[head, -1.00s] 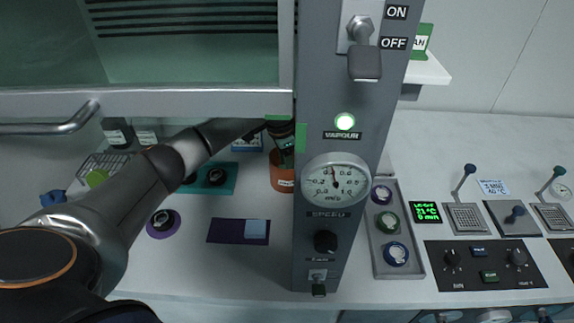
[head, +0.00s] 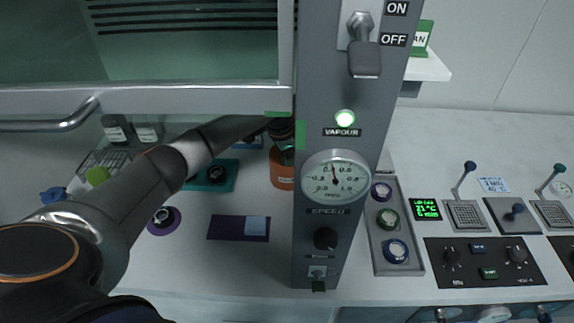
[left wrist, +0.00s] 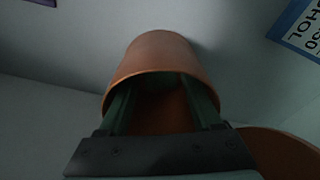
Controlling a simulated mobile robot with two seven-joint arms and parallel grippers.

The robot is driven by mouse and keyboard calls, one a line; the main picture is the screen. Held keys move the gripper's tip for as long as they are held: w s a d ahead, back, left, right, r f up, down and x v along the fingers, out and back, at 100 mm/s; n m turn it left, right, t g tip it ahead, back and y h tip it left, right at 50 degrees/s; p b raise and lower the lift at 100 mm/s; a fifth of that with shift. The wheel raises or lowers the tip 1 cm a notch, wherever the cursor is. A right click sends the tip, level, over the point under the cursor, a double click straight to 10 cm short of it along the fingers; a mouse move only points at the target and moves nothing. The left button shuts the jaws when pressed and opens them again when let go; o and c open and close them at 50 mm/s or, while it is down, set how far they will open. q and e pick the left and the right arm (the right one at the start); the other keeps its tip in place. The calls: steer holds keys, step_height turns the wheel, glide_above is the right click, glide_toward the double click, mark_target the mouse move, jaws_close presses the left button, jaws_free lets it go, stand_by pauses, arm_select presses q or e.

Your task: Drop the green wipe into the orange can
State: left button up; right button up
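The orange can (head: 282,180) stands inside the cabinet, partly hidden by the grey post. In the left wrist view the can (left wrist: 162,55) has its open mouth toward my wrist. My left gripper (left wrist: 160,103) has its two greenish fingers well apart, with their tips within the can's mouth. Nothing shows clearly between the fingers. In the head view my left gripper (head: 284,143) is over the can and partly behind the post. I cannot make out the green wipe; the can's inside is dark. My right gripper is not in view.
A raised sash (head: 190,101) hangs above my left arm. The grey post (head: 313,240) stands close right of the can. A purple mat (head: 225,228) with a pale blue square, a teal mat (head: 229,183) and a round purple mat (head: 154,229) lie nearby. An orange-brown surface (left wrist: 280,150) shows beside the gripper.

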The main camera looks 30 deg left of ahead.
arm_select(q)
step_height(320, 180, up, 13)
steer(key=s, duration=0.1)
steer(key=shift+a+r, duration=0.15)
steer(key=shift+a, duration=0.3)
steer(key=shift+s, duration=0.1)
stand_by(0.4)
